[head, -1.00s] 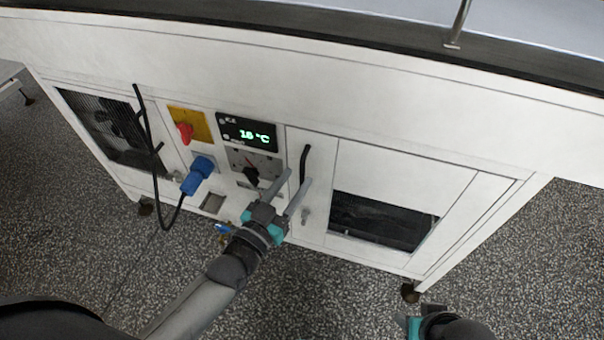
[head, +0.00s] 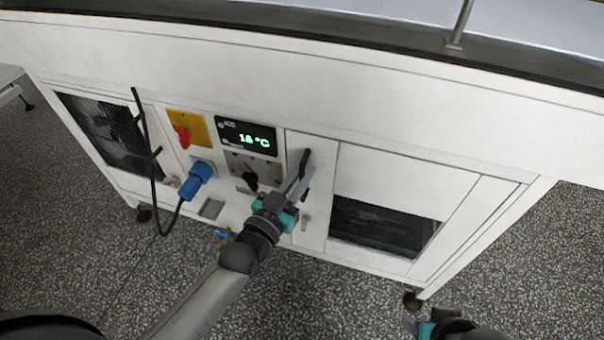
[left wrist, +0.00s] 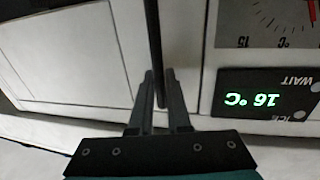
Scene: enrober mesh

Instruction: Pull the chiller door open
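The chiller door (head: 383,178) is a white panel on the cabinet front and looks flush with it. Its black upright bar handle (head: 304,160) is near the door's left edge. My left gripper (head: 299,183) is at the handle, its fingers drawn together on it. In the left wrist view, the handle (left wrist: 154,35) runs down between the two fingertips of the left gripper (left wrist: 160,80), one on each side, with little gap. My right gripper (head: 425,328) shows only in part at the bottom edge; its fingers are too cut off to judge.
Left of the door are a green temperature display (head: 248,136), a red switch on a yellow plate (head: 188,129) and a blue plug (head: 197,180) with a hanging black cable. A dark grille (head: 383,227) is set in the door side.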

